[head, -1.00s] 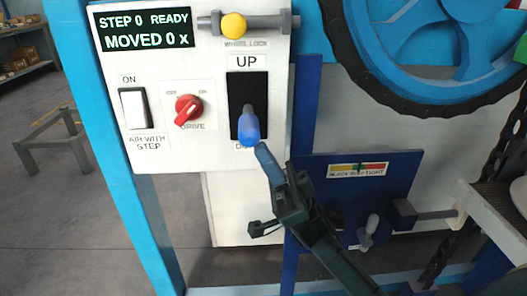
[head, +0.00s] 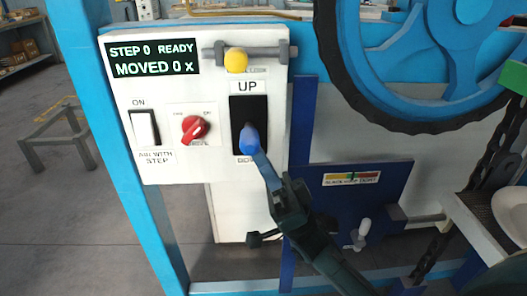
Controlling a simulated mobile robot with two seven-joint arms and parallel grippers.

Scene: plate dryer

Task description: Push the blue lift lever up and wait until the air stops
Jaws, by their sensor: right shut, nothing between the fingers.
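The blue lift lever (head: 249,138) sticks out of a black slot (head: 248,110) on the white control panel (head: 190,90). UP is printed above the slot and a partly covered label is below it. The lever sits in the lower part of the slot. My right gripper (head: 262,165) is shut and empty, with its blue fingertips just below the lever's tip; I cannot tell whether they touch it. The panel display (head: 152,57) reads STEP 0 READY, MOVED 0 x. My left gripper is not in view.
Left of the lever are a red drive knob (head: 194,128) and a white air switch (head: 145,128). A yellow wheel-lock knob (head: 236,60) is above. A large blue wheel (head: 430,60) with a black rim stands at right. A dark blue plate (head: 350,195) with a tension gauge is below it.

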